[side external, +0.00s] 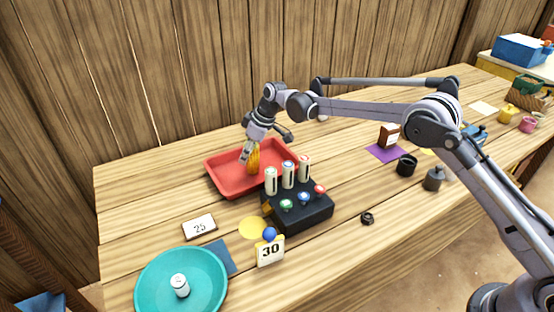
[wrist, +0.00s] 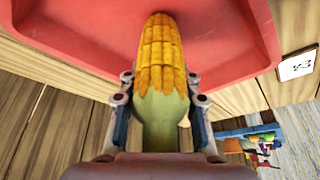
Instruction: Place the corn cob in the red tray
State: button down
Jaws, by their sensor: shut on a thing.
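The corn cob (wrist: 162,55) has yellow kernels and a pale green base. My gripper (wrist: 160,88) is shut on the green base, with one finger on each side. In the side external view the corn cob (side external: 254,160) hangs upright below my gripper (side external: 250,148), over the red tray (side external: 222,185). The red tray also shows behind the cob in the wrist view (wrist: 225,45). I cannot tell whether the cob's lower end touches the tray floor.
A black box (side external: 305,213) with upright cylinders and coloured knobs stands close to the tray's front right. A teal bowl (side external: 150,285) holding a white cylinder is at the front left. A "25" card (side external: 199,227) and a "30" sign (side external: 270,251) stand nearby.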

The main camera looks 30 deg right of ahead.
jog(key=c, duration=0.9)
grip_release()
jog(key=shift+f, duration=0.1)
jog(key=shift+c, duration=0.2)
jog(key=s+d+r+m, duration=0.1)
jog(key=s+d+r, duration=0.25)
jog(key=r, duration=0.25)
jog(key=s+d+r+m+t, duration=0.1)
jog(key=s+d+r, duration=0.1)
jog(key=s+r, duration=0.3)
jog(key=s+d+r, duration=0.3)
jog(key=r, duration=0.5)
jog(key=s+d+r+m+t+h, duration=0.1)
jog(key=s+d+r+m+h, duration=0.2)
jog(key=s, duration=0.7)
jog(key=s+d+f+m+t, duration=0.1)
jog(key=s+d+f+m, duration=0.1)
jog(key=s, duration=0.7)
jog(key=s+d+f+m+t, duration=0.1)
jog(key=s+d+f+m, duration=0.1)
jog(key=s+d+f, duration=0.3)
jog(key=s+f, duration=0.1)
jog(key=s, duration=0.3)
jog(key=shift+s+d+f, duration=0.15)
jog(key=shift+d+f, duration=0.05)
jog(key=shift+d, duration=0.05)
